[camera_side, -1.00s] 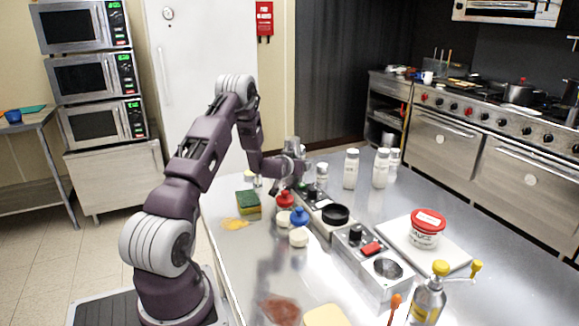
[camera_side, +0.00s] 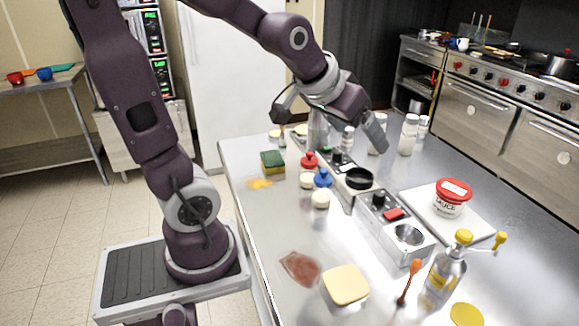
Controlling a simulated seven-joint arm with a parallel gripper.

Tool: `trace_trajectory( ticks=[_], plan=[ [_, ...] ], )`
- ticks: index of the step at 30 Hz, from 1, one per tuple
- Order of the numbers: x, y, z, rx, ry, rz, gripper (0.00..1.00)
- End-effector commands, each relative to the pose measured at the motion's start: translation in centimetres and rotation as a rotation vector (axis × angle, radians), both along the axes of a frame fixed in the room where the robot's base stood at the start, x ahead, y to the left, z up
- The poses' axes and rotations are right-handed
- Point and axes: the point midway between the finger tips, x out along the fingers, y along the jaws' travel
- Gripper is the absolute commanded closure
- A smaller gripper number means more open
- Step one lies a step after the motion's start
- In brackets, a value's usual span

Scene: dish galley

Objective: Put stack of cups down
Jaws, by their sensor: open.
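My gripper (camera_side: 328,122) is over the far left part of the steel counter, its two fingers spread wide apart. A grey metal cylinder (camera_side: 318,132), which may be the stack of cups, stands upright below and between the fingers. The fingers do not appear shut on it. Its top is hidden by my gripper, and I cannot tell whether it is one piece or several nested cups.
White-capped shakers (camera_side: 409,134) stand right of my gripper. A green and yellow sponge (camera_side: 272,163), red-topped bottle (camera_side: 309,161), blue-topped bottle (camera_side: 322,178) and black dish (camera_side: 359,178) are nearer. A sauce tub (camera_side: 452,197) sits on a white board (camera_side: 470,226). The front left counter holds spills.

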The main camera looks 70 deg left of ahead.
Motion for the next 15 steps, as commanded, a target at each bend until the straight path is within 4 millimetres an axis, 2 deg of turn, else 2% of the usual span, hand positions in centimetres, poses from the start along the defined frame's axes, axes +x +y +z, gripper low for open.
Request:
trace_trajectory(
  ticks=[1,3,6,9,15],
  plan=[
    [-3.7,-3.1,1.0,-0.004,0.032,-0.082,0.15],
    [-8.8,-6.0,1.0,-0.01,0.103,-0.172,0.15],
    [-13.9,-7.8,0.6,-0.008,0.173,-0.254,0.15],
    [-16.3,-8.4,0.2,-0.006,0.209,-0.288,0.15],
    [-16.6,-8.4,0.1,-0.006,0.218,-0.291,0.15]
  ],
)
